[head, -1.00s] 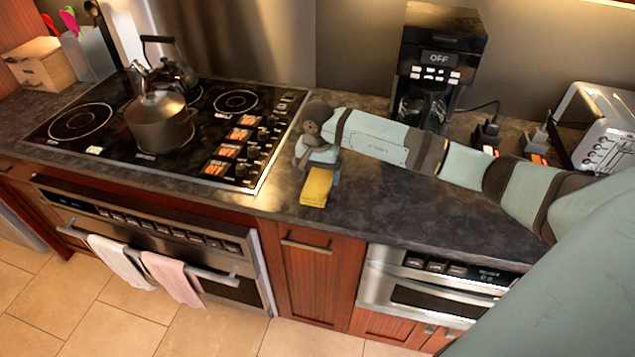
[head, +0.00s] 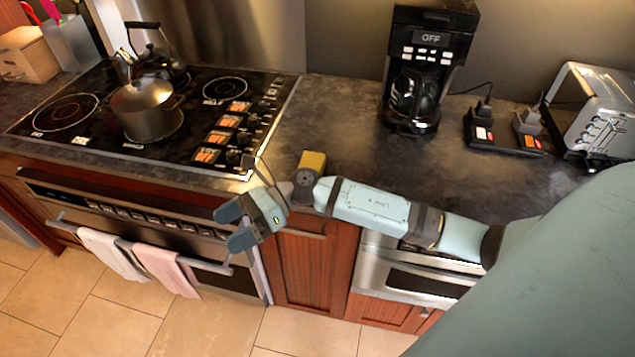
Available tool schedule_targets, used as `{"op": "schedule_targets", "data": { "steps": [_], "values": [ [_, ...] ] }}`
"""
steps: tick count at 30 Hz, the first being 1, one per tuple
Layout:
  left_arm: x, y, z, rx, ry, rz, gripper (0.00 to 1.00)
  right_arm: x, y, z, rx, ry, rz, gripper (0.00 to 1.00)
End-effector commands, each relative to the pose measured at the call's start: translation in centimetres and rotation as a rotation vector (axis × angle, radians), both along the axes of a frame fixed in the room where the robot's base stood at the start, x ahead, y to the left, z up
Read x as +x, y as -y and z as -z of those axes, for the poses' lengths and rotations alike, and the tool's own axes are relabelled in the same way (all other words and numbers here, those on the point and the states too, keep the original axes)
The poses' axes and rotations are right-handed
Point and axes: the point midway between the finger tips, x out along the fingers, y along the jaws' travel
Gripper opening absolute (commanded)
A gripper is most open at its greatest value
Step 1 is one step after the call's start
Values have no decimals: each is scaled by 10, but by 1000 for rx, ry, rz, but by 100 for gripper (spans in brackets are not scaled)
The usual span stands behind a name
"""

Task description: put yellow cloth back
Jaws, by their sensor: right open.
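The yellow cloth (head: 313,159) lies on the dark countertop near its front edge, right of the cooktop. Its lower part is hidden behind my right wrist. My right gripper (head: 231,228) is open and empty. It points left, in front of the oven, and appears lower than the counter's front edge. It is to the left of the cloth and apart from it. A white towel (head: 112,256) and a pink towel (head: 166,268) hang over the oven handle, left of the gripper. My left gripper is not in view.
The cooktop (head: 205,110) holds a steel pot (head: 147,110) and a kettle (head: 158,64). A coffee maker (head: 428,60) and a toaster (head: 597,110) stand at the back right. The counter between cooktop and coffee maker is clear. My right arm crosses before the microwave drawer (head: 412,285).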

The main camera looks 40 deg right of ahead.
Motion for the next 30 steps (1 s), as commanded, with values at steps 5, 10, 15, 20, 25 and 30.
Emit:
{"op": "schedule_targets", "data": {
  "steps": [5, 10, 15, 20, 25, 30],
  "values": [
    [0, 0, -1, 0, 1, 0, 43, -14, 0, 8, 586, -727, 393, 94],
    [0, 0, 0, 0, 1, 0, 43, -39, 44, 75, 1117, -1486, 746, 94],
    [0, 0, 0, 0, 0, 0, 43, -103, 74, 157, 1553, -2098, 1023, 94],
    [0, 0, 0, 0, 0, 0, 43, -152, 80, 196, -1713, 2305, -1118, 94],
    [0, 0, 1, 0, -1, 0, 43, -164, 81, 204, -1660, 2231, -1080, 94],
    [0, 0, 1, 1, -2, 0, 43, -164, 81, 204, -1662, 2235, -1082, 94]
  ]
}}
